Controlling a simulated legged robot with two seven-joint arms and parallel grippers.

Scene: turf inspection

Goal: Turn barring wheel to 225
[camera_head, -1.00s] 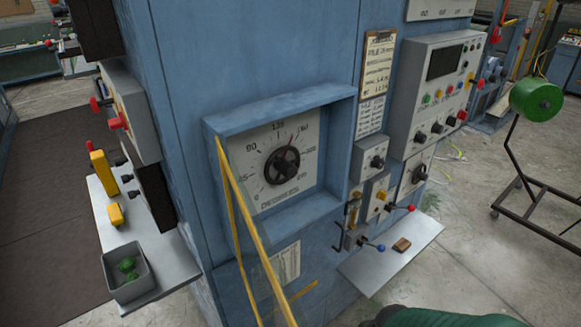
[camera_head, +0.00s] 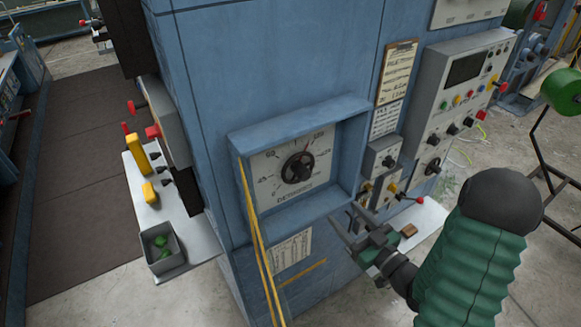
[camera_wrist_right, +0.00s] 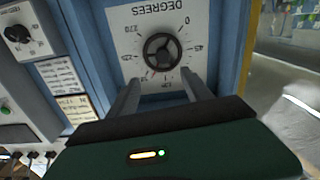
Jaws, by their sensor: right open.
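The barring wheel (camera_head: 298,167) is a small black handwheel on a white degree dial, set in a blue recessed frame on the blue cabinet. A red pointer mark shows above the wheel, near the top of the scale. The wheel also shows upside down in the right wrist view (camera_wrist_right: 162,52). My right gripper (camera_head: 348,217) is open and empty, below and to the right of the dial, apart from the wheel. In the wrist view its two fingers (camera_wrist_right: 161,88) point toward the wheel, one on each side below it. My left gripper is out of view.
Small switch boxes (camera_head: 382,155) and a grey control panel (camera_head: 462,85) are to the right. A shelf (camera_head: 425,222) juts out behind my right gripper. A grey bin (camera_head: 163,252) sits at left.

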